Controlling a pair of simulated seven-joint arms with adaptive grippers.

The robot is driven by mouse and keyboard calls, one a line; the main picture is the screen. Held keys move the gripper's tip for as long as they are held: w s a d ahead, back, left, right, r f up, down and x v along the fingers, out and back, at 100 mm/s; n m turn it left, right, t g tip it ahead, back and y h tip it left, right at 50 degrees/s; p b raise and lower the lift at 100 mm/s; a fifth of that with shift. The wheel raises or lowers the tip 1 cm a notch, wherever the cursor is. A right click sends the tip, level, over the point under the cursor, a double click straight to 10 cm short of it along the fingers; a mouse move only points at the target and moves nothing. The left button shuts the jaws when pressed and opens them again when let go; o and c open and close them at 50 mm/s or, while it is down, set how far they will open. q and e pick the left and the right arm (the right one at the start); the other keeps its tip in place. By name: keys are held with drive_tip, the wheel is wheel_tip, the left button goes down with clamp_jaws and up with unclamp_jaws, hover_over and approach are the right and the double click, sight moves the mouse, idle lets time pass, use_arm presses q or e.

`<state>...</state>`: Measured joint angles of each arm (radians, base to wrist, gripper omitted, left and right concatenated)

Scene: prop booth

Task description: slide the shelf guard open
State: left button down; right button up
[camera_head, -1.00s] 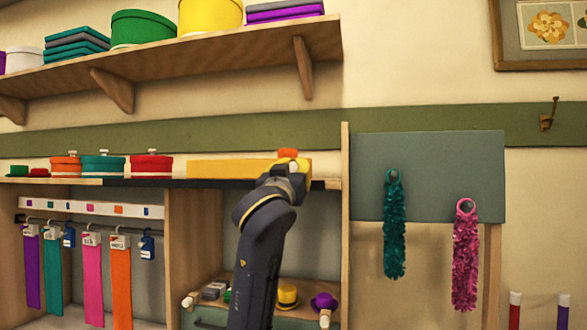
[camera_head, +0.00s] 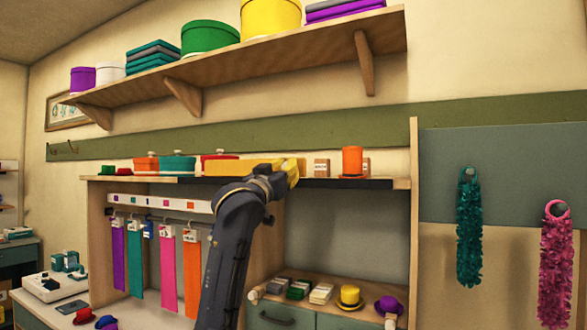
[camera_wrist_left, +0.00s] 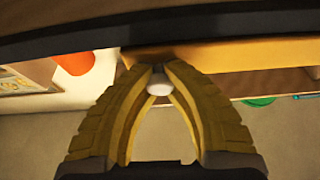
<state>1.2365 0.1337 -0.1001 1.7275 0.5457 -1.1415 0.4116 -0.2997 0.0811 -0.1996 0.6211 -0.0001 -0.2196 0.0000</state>
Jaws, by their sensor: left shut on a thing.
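The shelf guard (camera_head: 228,167) is a long yellow bar along the front of the booth's upper ledge. It covers the ledge left of centre and stands partly in front of the red tin (camera_head: 212,158). My left gripper (camera_head: 289,172) is at the guard's right end, its arm rising from below. In the left wrist view, the gripper (camera_wrist_left: 158,72) is shut on a small white knob (camera_wrist_left: 158,88) in front of the yellow guard (camera_wrist_left: 240,56). My right gripper is not in view.
Orange (camera_head: 146,164) and teal (camera_head: 177,166) tins stand left of the guard. Coloured strips (camera_head: 167,262) hang below the ledge. A tall wooden side panel (camera_head: 414,220) bounds the right end. Small hats (camera_head: 350,296) sit on the lower shelf.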

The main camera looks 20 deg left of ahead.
use_arm(q)
drive_tip(key=shift+s+a+r, duration=0.15)
drive_tip(key=shift+a+r, duration=0.2)
drive_tip(key=shift+a, duration=0.05)
drive_tip(key=c, duration=1.5)
unclamp_jaws()
drive_tip(key=shift+s, duration=0.1)
drive_tip(key=o, duration=0.3)
drive_tip(key=shift+f, duration=0.15)
drive_tip(key=shift+o, duration=0.2)
drive_tip(key=shift+f, duration=0.1)
drive_tip(key=v, duration=1.1)
drive_tip(key=shift+s+f, duration=0.2)
drive_tip(key=shift+s, duration=0.1)
drive_tip(key=shift+a, duration=0.1)
